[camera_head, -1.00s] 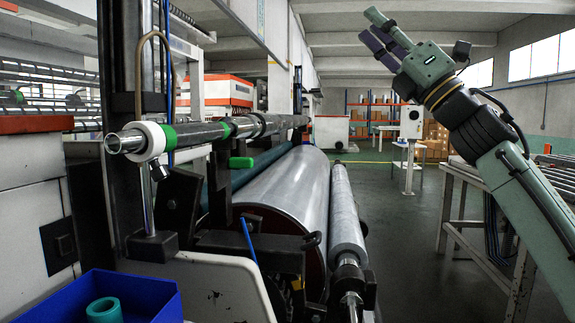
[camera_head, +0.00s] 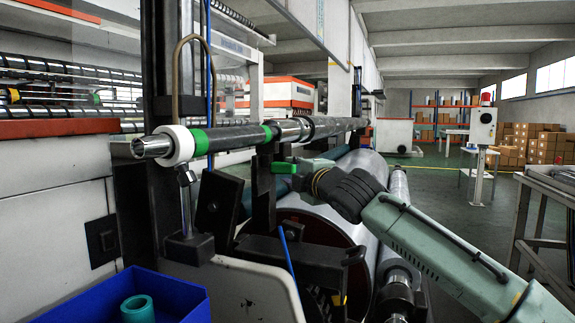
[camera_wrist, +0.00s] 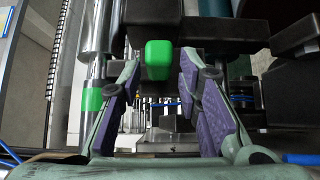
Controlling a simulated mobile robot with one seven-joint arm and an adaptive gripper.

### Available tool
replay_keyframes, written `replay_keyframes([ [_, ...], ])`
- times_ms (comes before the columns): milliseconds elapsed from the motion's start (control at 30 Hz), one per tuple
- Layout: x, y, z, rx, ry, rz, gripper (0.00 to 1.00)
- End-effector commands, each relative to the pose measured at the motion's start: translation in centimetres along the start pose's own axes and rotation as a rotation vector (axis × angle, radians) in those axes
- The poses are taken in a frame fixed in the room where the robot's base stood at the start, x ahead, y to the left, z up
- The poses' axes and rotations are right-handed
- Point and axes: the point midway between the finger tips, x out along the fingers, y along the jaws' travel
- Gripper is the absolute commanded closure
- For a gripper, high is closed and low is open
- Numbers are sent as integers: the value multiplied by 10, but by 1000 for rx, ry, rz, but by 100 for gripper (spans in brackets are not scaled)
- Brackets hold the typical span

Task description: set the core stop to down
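The core stop appears to be the green handle (camera_head: 283,167) on a black bracket below the winding shaft (camera_head: 235,138). It points sideways to the right in the head view. In the wrist view the green handle (camera_wrist: 159,59) lies between the tips of my gripper (camera_wrist: 159,82). The two purple-padded fingers stand apart on either side of it, with gaps visible, and are not closed on it. In the head view my gripper (camera_head: 304,173) is at the handle's right end, partly hidden by my own wrist.
A white collar (camera_head: 176,146) and green rings sit on the shaft's near end. A large film roll (camera_head: 362,166) lies behind and below my arm. A blue bin (camera_head: 180,292) with a teal core (camera_head: 138,309) is at the lower left. A table (camera_head: 545,185) stands at right.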

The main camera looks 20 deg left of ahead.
Motion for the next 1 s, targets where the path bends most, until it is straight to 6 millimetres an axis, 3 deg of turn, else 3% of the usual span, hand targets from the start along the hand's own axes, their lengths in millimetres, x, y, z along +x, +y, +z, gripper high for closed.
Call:
replay_keyframes([
  [100,22,3,-1,0,1,1,68],
  [300,42,2,1,0,-1,1,68],
  [667,46,1,0,0,0,3,69],
  [1000,46,1,1,0,0,3,92],
])
